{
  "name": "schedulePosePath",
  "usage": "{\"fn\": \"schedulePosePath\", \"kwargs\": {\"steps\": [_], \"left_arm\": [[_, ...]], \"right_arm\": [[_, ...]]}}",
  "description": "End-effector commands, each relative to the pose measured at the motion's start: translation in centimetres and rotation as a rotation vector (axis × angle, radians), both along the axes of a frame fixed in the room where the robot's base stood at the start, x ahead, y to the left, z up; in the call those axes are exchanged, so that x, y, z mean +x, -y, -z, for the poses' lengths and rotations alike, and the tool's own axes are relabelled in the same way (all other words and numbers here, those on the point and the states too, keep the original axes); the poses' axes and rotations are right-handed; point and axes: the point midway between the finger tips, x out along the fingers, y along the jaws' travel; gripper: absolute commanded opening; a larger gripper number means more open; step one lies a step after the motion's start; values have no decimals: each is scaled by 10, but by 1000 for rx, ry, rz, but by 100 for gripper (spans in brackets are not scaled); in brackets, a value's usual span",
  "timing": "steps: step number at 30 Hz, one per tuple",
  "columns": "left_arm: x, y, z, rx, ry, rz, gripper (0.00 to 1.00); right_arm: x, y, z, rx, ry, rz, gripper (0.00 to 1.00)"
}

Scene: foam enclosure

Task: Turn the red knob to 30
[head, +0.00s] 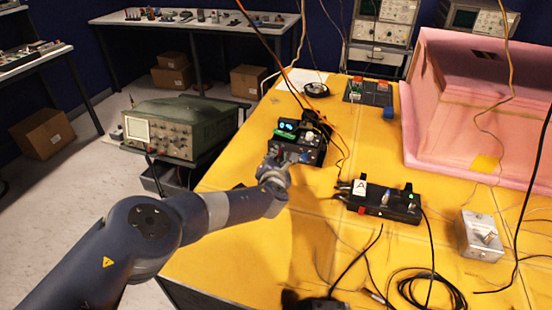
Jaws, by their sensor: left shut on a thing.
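A black instrument box (314,133) with a small lit cyan display stands on the yellow foam-covered table. My left arm reaches in from the lower left. Its gripper (284,160) is at the near face of this box and is shut on a small part there, which I take to be the red knob. The fingers hide most of that part, and its pointer and scale are too small to read.
A second black box (398,207) with an "A" label sits to the right, and a metal box (480,238) beyond it. Loose cables lie on the table (240,255). A pink foam enclosure (425,120) fills the back right. A green oscilloscope (180,131) stands left.

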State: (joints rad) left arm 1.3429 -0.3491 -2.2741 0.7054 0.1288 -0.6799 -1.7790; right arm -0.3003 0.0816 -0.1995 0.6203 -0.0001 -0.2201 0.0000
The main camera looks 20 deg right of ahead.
Motion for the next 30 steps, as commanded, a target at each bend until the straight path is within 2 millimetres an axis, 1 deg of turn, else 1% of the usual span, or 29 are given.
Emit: {"fn": "schedulePosePath", "kwargs": {"steps": [6,7,8,9,10,23,30], "left_arm": [[0,0,0,0,0,-2,0],[0,0,0,0,0,-2,20],[0,0,0,0,-1,-1,27],[0,0,0,0,-1,-1,36],[0,0,0,0,-1,-1,40],[-2,-1,0,0,-1,-1,40],[-14,-6,-3,1,-3,0,40]], "right_arm": [[0,0,0,0,0,0,40],[0,0,0,0,0,0,40],[0,0,0,0,0,0,40],[0,0,0,0,0,0,40],[0,0,0,0,0,0,40],[1,-1,0,1,2,0,40],[1,-1,0,2,1,0,40]]}}
